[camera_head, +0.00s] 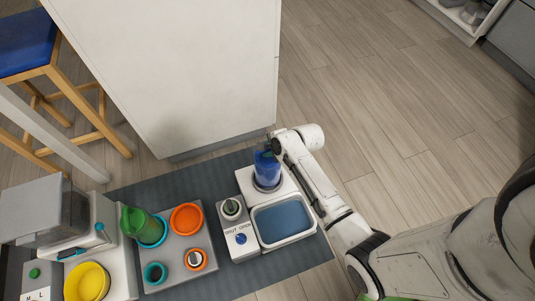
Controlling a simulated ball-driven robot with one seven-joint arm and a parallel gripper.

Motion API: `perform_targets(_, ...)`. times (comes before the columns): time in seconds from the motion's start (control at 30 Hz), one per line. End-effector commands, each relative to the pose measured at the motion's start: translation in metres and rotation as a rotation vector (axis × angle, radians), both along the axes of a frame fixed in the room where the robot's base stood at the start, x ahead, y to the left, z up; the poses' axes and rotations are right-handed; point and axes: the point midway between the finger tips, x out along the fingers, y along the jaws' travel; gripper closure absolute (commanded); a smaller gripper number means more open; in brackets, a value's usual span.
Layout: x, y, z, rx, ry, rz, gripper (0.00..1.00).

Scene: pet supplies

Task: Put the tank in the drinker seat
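The blue tank (267,168) stands about upright at the back of the white drinker (243,178). Its lower end is at the round seat (267,186); from this view I cannot tell whether it is fully down in it. My gripper (271,149) is at the top of the tank, reaching in from the right. Its fingers are small and partly hidden, so I cannot tell whether they are closed on the tank. The drinker's tray (283,219) in front holds blue water.
Left of the drinker is a panel marked SHUT and OPEN with a blue knob (240,239). Further left are a grey board (177,263) with orange and teal rings, a green bottle (140,224) and a yellow bowl (87,282). A white cabinet (180,75) stands behind the mat.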

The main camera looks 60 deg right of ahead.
Motion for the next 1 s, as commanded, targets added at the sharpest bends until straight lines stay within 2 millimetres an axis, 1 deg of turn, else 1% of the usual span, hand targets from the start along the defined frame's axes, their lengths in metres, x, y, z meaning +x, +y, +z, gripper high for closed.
perform_targets(0.07, 0.006, -0.005, -0.01, 0.0, -0.003, -0.002, 1.0)
perform_targets(0.13, 0.004, -0.003, -0.023, 0.002, 0.0, 0.0, 1.0)
perform_targets(0.23, 0.004, -0.003, -0.035, 0.0, -0.001, 0.0, 1.0)
perform_targets(0.57, 0.004, -0.003, -0.036, 0.0, -0.001, 0.0, 1.0)
perform_targets(0.6, 0.003, -0.003, -0.037, 0.0, 0.0, 0.0, 0.71)
perform_targets(0.83, 0.003, -0.003, -0.036, 0.0, 0.0, 0.0, 0.49)
perform_targets(0.87, 0.003, -0.003, -0.036, 0.0, 0.0, 0.0, 0.47)
perform_targets(1.0, 0.004, -0.003, -0.036, 0.0, 0.0, 0.0, 0.47)
